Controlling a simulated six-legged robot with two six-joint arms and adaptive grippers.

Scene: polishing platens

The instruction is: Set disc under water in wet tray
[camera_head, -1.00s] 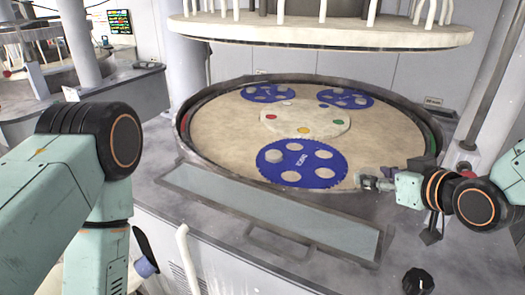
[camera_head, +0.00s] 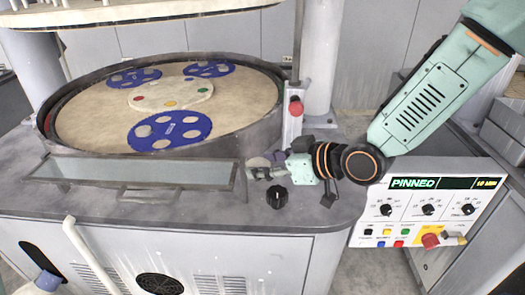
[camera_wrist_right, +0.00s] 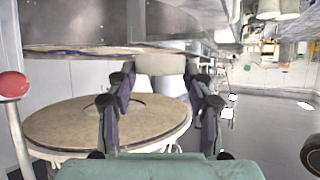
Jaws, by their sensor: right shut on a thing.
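The wet tray (camera_head: 72,168) is a long shallow trough with a pale, glassy surface along the front of the round polishing platen (camera_head: 85,130). My right gripper (camera_head: 262,170) is just off the tray's right end, above the grey deck. It is shut on a small grey disc (camera_head: 258,162), partly hidden by the fingers. In the right wrist view a pale piece (camera_wrist_right: 160,64) shows between the fingertips. Blue carriers lie on the platen; the front one (camera_head: 180,127) has a grey disc (camera_head: 144,131) in a hole. My left gripper is out of view.
A black knob (camera_head: 277,197) stands on the deck just below my right gripper. A post with a red button (camera_head: 295,106) rises behind it. A control panel (camera_head: 425,210) reading PINNED is at the right. A handle bar (camera_head: 125,195) runs before the tray.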

